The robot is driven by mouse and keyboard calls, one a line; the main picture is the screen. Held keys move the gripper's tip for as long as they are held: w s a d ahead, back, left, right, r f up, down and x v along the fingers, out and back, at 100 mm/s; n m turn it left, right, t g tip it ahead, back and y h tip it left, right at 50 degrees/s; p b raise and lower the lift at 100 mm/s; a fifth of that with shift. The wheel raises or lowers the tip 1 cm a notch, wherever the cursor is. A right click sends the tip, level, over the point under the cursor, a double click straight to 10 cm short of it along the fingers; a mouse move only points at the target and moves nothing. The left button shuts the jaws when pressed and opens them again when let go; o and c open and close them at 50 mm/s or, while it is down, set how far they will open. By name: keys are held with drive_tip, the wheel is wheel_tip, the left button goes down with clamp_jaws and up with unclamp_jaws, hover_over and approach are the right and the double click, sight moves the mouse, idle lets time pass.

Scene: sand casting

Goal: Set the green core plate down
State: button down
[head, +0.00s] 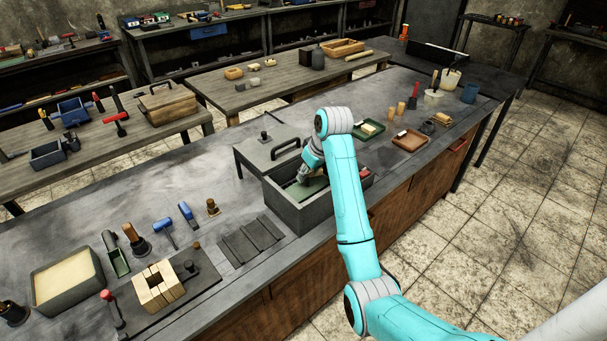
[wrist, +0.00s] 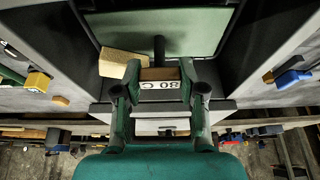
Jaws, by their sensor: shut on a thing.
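The green core plate (wrist: 165,25) fills the upper part of the wrist view, inside a dark grey open box (wrist: 270,22). A dark stem (wrist: 159,48) stands on the plate and leads to a brown piece with a white label (wrist: 158,82). My gripper (wrist: 158,74) is shut on this piece, which looks like the plate's handle. In the head view the plate (head: 300,190) shows as a green patch within the box (head: 292,216), and my gripper (head: 304,176) reaches down into it. Whether the plate rests on the box floor is hidden.
A tan block (wrist: 118,64) is close beside my gripper's left finger. The bench between lid and left tools is clear.

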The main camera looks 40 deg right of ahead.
drive_tip(key=shift+f, duration=0.7)
drive_tip(key=c, duration=0.7)
unclamp_jaws()
drive_tip(key=shift+f, duration=0.15)
